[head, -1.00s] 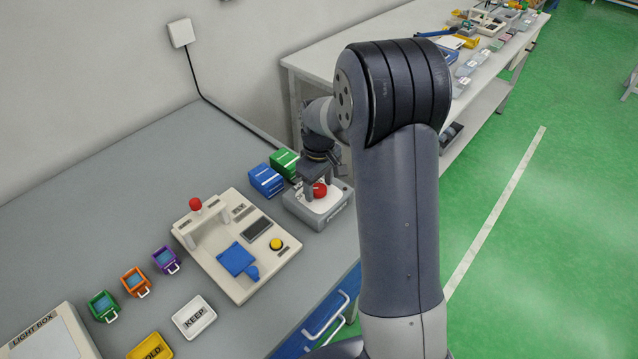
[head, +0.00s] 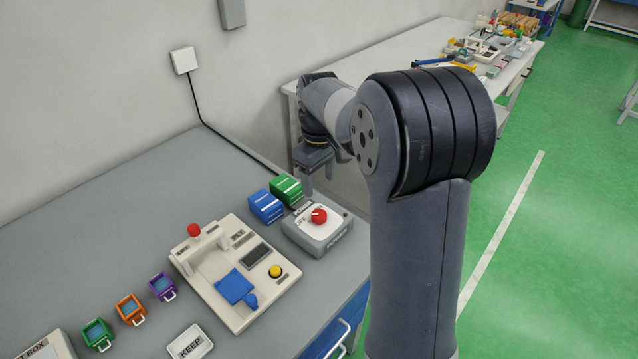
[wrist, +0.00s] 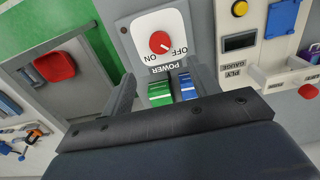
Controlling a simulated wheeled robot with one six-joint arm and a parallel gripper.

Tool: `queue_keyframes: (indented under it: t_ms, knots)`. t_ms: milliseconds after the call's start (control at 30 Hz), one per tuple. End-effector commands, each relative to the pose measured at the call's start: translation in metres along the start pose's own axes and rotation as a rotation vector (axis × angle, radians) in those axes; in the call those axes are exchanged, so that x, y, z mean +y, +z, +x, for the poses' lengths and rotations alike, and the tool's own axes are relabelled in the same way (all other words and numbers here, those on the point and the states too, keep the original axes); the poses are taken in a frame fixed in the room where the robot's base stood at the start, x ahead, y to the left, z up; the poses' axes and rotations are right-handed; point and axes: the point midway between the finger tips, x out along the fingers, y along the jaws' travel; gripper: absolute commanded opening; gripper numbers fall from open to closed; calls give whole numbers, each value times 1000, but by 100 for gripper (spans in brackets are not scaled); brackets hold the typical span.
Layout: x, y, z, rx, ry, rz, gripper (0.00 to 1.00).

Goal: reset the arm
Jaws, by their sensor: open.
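My gripper (head: 316,180) is open and empty, raised in the air behind the grey power box (head: 317,238) in the head view. The box's red knob (head: 319,216) is clear of the fingers. In the wrist view the knob (wrist: 160,42) sits on a white plate with OFF, ON and POWER lettering. Its exact setting is hard to tell. My two fingers (wrist: 160,90) show apart, with a green box (wrist: 160,92) and a blue box (wrist: 187,86) seen between them, farther off. My arm stands at the right of the head view, its upper link upright.
A gauge fixture (head: 238,272) with a red ball, blue pad and yellow button stands left of the power box. Green, orange and purple bins (head: 163,287) and a white KEEP tray (head: 189,343) sit nearby. A second bench (head: 400,66) with parts lies behind my arm.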

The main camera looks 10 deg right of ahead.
Motion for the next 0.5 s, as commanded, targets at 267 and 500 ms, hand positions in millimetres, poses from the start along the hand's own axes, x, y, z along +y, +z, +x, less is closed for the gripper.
queue_keyframes:
  t_ms: [267,500]
  knots:
    - [0,0,3,-1,-1,0,58]
    - [-1,1,34,-5,-4,0,58]
